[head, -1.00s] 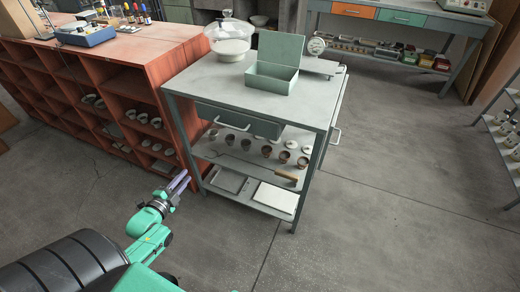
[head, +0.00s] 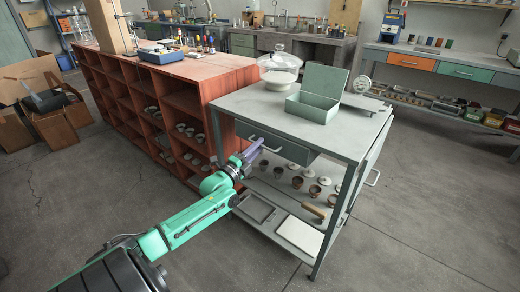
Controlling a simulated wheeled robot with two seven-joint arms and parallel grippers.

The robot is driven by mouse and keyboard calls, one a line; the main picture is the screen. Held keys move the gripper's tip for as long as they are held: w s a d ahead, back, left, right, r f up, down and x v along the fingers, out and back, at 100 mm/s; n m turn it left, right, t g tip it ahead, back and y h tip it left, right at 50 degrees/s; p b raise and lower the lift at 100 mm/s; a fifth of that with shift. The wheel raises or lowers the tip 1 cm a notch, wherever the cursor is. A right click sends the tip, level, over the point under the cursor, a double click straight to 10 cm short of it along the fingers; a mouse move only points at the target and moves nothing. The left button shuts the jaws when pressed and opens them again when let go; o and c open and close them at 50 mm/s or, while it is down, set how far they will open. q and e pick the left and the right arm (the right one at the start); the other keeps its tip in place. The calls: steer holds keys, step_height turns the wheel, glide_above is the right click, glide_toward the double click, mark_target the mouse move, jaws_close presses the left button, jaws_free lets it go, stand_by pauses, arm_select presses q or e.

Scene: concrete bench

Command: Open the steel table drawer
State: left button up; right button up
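The steel table (head: 240,101) stands in the middle of the head view, with a grey drawer (head: 296,152) under the front of its top. The drawer looks closed. Its pale bar handle (head: 272,149) shows in part just right of my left fingertips. My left gripper (head: 259,144), with purple fingers, is in front of the drawer's left half, at or very near the handle. I cannot tell whether it touches the handle or how far its fingers are apart. My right gripper is not in view.
An open grey-green box (head: 312,108), a glass-domed dish (head: 279,78) and a scale stand on the tabletop. Cups and trays fill the lower shelves. A red cubbyhole shelf (head: 214,83) adjoins on the left. Floor is clear at the right.

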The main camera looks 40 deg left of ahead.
arm_select(q)
steer(key=shift+w+r, duration=0.15)
steer(key=shift+w, duration=0.4)
jaws_close()
stand_by(1.0)
